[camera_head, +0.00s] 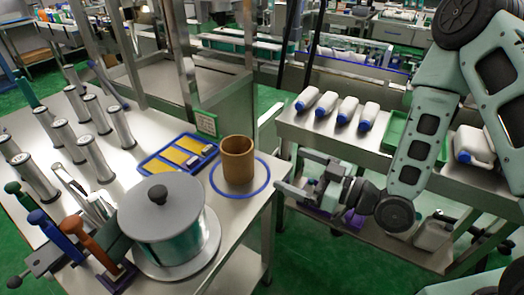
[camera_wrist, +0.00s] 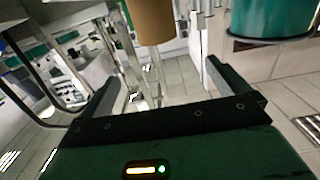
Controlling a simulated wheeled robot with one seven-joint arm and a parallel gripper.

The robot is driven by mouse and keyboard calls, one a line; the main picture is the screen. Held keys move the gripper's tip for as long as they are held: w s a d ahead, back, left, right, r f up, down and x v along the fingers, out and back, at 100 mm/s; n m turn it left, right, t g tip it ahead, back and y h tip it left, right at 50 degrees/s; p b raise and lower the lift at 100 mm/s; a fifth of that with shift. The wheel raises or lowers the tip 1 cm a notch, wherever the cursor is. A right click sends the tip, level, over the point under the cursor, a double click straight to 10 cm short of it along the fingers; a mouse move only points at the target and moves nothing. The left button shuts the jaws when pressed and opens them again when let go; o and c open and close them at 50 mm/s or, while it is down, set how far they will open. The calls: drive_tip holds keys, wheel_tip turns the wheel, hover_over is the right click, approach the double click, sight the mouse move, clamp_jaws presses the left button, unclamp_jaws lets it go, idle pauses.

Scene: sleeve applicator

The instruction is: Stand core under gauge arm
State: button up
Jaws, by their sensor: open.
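The core, a brown hollow cylinder (camera_head: 238,160), stands upright on the steel table inside a blue ring marking (camera_head: 216,188). In the wrist view the core (camera_wrist: 152,20) shows at the top, ahead of the gap between the fingers and cut off by the frame edge. My gripper (camera_head: 288,172) is open and empty, to the right of the core and apart from it, by the table's right edge. Its two fingers also show spread in the wrist view (camera_wrist: 162,72). I cannot clearly pick out a gauge arm.
A lidded teal roll (camera_head: 165,225) stands left of the core; it also shows in the wrist view (camera_wrist: 270,15). A blue tray with yellow pieces (camera_head: 180,155) lies behind it. Several steel cylinders (camera_head: 98,158) and coloured handles (camera_head: 92,242) fill the left.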

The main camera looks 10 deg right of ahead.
drive_tip(key=b+x, duration=0.2)
drive_tip(key=b, duration=0.4)
approach(237, 144)
drive_tip(key=s+a+r, duration=0.2)
drive_tip(key=a+r, duration=0.1)
drive_tip(key=a, duration=0.1)
drive_tip(key=shift+w+d+p+x, duration=0.2)
drive_tip(key=shift+p+x, duration=0.1)
drive_tip(key=shift+x, duration=1.15)
drive_tip(key=shift+w+d+p+x, duration=0.15)
drive_tip(key=shift+p+x, duration=0.15)
drive_tip(key=shift+x, duration=1.15)
drive_tip(key=shift+f, duration=0.15)
drive_tip(key=c, duration=1.1)
drive_tip(key=shift+c, duration=0.2)
